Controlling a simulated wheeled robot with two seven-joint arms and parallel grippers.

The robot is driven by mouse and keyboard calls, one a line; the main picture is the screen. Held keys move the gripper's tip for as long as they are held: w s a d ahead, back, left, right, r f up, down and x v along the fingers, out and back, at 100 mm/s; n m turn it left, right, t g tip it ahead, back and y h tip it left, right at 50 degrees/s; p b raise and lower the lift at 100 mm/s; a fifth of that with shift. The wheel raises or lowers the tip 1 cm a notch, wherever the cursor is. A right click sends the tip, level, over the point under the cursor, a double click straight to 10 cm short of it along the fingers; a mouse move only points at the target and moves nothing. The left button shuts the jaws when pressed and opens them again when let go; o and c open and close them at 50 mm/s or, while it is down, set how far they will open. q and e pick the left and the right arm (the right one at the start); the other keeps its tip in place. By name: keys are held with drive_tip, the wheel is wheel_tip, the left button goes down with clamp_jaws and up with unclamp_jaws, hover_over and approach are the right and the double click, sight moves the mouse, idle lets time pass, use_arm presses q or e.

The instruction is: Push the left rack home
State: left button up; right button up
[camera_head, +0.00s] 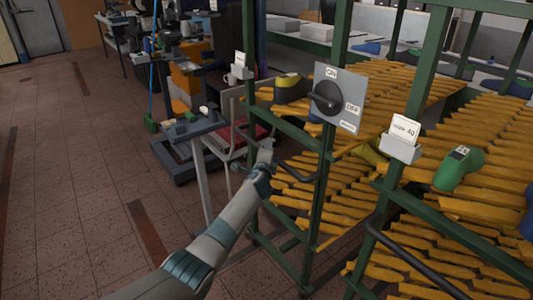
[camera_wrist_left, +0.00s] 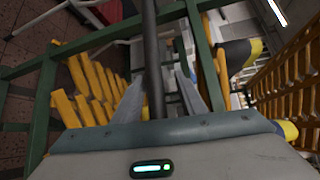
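The left rack (camera_head: 322,190) is a green metal frame with sloping shelves of orange-yellow slats, and shoe lasts on some shelves. A dark handle bar (camera_head: 293,174) is on its near side. My left gripper (camera_head: 267,148) is at this bar, at the left end of the rack. In the left wrist view the dark bar (camera_wrist_left: 153,60) runs between the two fingers (camera_wrist_left: 160,85), with some gap showing on both sides, so the gripper looks open around it. Whether a finger touches the bar cannot be told. My right gripper is not in view.
A second green rack (camera_head: 470,210) stands at the right with its own dark handle (camera_head: 400,262) and a green last (camera_head: 459,168). A grey ON/OFF switch panel (camera_head: 338,98) is above the left rack's handle. A small table (camera_head: 194,127) stands to the left.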

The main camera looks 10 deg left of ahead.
use_arm(q)
drive_tip(key=shift+f, duration=0.25)
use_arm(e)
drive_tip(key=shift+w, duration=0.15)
use_arm(q)
drive_tip(key=shift+s+a, duration=0.1)
drive_tip(key=shift+s, duration=0.1)
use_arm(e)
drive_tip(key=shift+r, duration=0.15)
